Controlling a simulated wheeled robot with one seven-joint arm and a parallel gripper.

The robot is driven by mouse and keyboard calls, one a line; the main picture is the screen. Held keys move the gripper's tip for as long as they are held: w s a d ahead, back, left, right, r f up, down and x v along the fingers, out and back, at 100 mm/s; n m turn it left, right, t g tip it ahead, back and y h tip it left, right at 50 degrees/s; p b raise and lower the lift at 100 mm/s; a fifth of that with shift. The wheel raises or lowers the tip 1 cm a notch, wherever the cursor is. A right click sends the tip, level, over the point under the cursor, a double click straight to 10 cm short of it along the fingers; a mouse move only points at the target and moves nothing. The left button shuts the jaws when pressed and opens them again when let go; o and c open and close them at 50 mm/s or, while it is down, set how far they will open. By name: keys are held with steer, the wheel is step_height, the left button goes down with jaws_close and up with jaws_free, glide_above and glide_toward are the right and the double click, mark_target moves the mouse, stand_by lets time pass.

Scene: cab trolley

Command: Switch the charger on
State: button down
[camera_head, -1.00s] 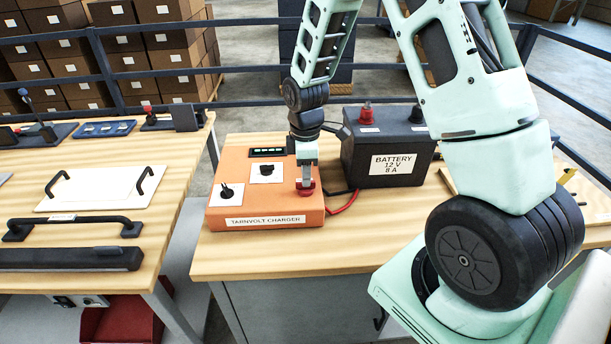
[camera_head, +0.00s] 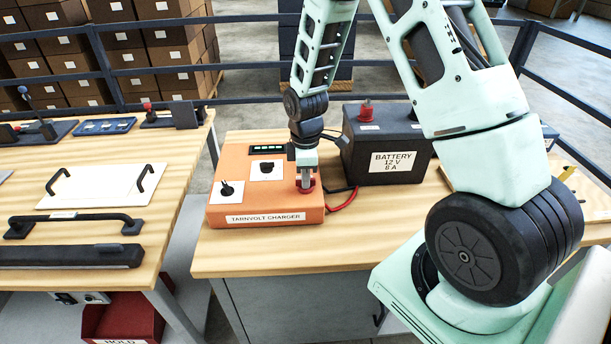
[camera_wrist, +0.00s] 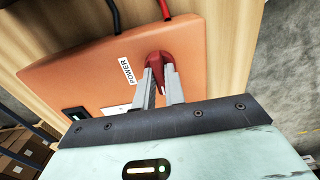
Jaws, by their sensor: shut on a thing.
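The orange Tarnvolt charger (camera_head: 245,202) sits on the wooden table, with two black knobs on white plates and a small display (camera_head: 268,149) with green lights at its back. Its red power knob (camera_wrist: 158,60), beside a label reading POWER, shows in the wrist view. My gripper (camera_head: 306,182) points down at the right part of the charger top, and in the wrist view its two fingers (camera_wrist: 161,85) are shut on the red knob. The fingers partly hide the knob.
A black battery (camera_head: 375,160) marked 12 V 8 A stands right of the charger, with red and black cables between them. The left table (camera_head: 130,205) holds a white panel with handles and black bars. A railing runs behind.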

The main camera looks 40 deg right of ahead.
steer(key=shift+m, duration=0.3)
steer(key=m, duration=0.3)
steer(key=shift+m, duration=0.4)
steer(key=m, duration=0.4)
steer(key=shift+m+b, duration=0.3)
steer(key=shift+b, duration=0.1)
steer(key=m, duration=0.8)
steer(key=shift+m+p, duration=0.3)
steer(key=shift+p, duration=0.05)
steer(key=c, duration=1.5)
jaws_free()
steer(key=shift+o, duration=0.2)
